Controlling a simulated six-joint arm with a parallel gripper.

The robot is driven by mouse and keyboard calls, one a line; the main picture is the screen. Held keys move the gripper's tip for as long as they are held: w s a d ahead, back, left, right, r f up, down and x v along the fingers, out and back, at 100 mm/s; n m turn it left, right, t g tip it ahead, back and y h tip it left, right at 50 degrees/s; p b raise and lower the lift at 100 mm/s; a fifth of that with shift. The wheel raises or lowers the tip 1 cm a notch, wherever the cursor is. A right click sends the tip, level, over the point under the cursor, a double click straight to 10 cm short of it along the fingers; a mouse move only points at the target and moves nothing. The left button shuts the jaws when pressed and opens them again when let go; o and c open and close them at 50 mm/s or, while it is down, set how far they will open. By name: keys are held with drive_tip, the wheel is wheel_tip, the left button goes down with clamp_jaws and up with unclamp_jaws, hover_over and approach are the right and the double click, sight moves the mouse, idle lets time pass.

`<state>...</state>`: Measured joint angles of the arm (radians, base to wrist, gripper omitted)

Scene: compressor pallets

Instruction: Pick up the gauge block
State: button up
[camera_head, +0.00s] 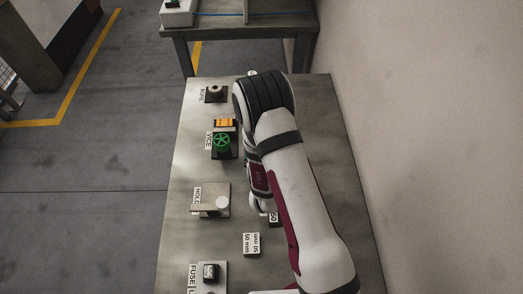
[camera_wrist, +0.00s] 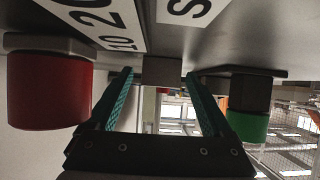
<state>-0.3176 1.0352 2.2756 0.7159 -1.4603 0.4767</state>
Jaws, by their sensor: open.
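In the wrist view, which appears upside down, the two teal fingers of my gripper (camera_wrist: 160,76) stand apart. A plain grey block (camera_wrist: 162,70) shows between and beyond the fingertips, against the metal surface; it may be the gauge block. I cannot tell whether the fingers touch it. In the head view, a small white block or plate marked "50 mm" (camera_head: 251,244) lies on the bench below my wrist; I cannot tell whether it is the same thing. My arm hides the fingertips there.
A red cylinder (camera_wrist: 48,92) and a green one (camera_wrist: 247,126) flank my fingers in the wrist view. On the metal bench (camera_head: 190,160), a green handwheel (camera_head: 222,142), a HOLD fixture (camera_head: 211,203) and a FUSE fixture (camera_head: 210,273) line the left side. A wall stands right.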

clamp_jaws()
idle(0.4)
